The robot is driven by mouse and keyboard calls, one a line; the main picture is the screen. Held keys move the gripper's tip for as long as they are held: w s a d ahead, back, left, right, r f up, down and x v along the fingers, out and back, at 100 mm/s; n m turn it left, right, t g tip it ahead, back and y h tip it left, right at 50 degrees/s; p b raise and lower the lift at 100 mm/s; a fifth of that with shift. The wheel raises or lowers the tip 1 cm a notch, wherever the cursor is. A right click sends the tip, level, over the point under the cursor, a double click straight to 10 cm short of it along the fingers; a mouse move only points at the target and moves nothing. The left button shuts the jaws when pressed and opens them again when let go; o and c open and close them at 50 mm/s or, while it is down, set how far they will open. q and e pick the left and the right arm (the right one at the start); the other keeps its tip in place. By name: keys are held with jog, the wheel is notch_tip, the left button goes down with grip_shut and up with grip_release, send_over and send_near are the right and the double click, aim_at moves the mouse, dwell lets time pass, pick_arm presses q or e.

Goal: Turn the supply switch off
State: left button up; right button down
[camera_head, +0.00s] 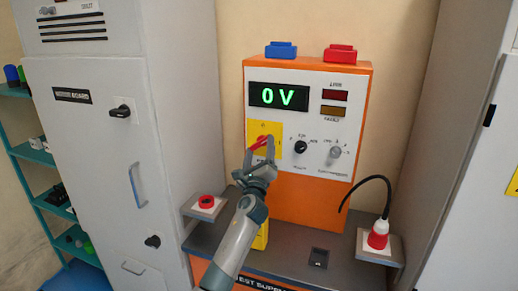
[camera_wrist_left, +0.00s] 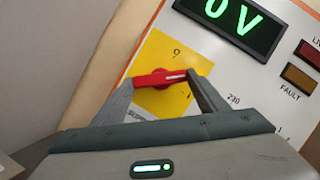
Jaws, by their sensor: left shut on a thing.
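The supply switch is a red handle (camera_wrist_left: 160,79) on a yellow plate (camera_wrist_left: 172,99) on the front of the orange test supply unit (camera_head: 309,198). In the head view the red handle (camera_head: 259,143) shows at the tips of my left gripper (camera_head: 262,150). My left gripper (camera_wrist_left: 163,88) is shut on the red handle, with one finger on each side of it. In the wrist view the handle lies nearly along the line between the fingers. The green display (camera_head: 279,96) reads 0 V. My right gripper is not in view.
Black and grey knobs (camera_head: 300,147) sit right of the switch. Below are a red button on a small shelf (camera_head: 206,202) and a red plug with a black cable (camera_head: 378,234). A grey cabinet (camera_head: 90,170) stands close on the left.

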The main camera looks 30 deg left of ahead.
pick_arm(q)
jog(key=n, duration=0.1)
jog(key=n+g+p, duration=0.1)
jog(key=n+y, duration=0.1)
jog(key=shift+d+r+n, duration=0.15)
jog(key=shift+r+n, duration=0.1)
jog(key=shift+n, duration=0.05)
jog(key=n+g+p, duration=0.1)
jog(key=n+p, duration=0.1)
jog(key=n, duration=0.1)
jog(key=shift+r, duration=0.15)
jog(key=n+g+p, duration=0.1)
jog(key=n+p, duration=0.1)
jog(key=shift+d+r+n+g, duration=0.1)
jog(key=shift+n+g, duration=0.2)
jog(key=shift+n, duration=0.1)
jog(key=shift+n+g+p, duration=0.3)
jog(key=shift+n+p, duration=0.5)
jog(key=shift+n, duration=0.2)
jog(key=shift+h, duration=0.3)
jog(key=o, duration=1.1)
jog(key=shift+c, duration=0.2)
jog(key=shift+s, duration=0.1)
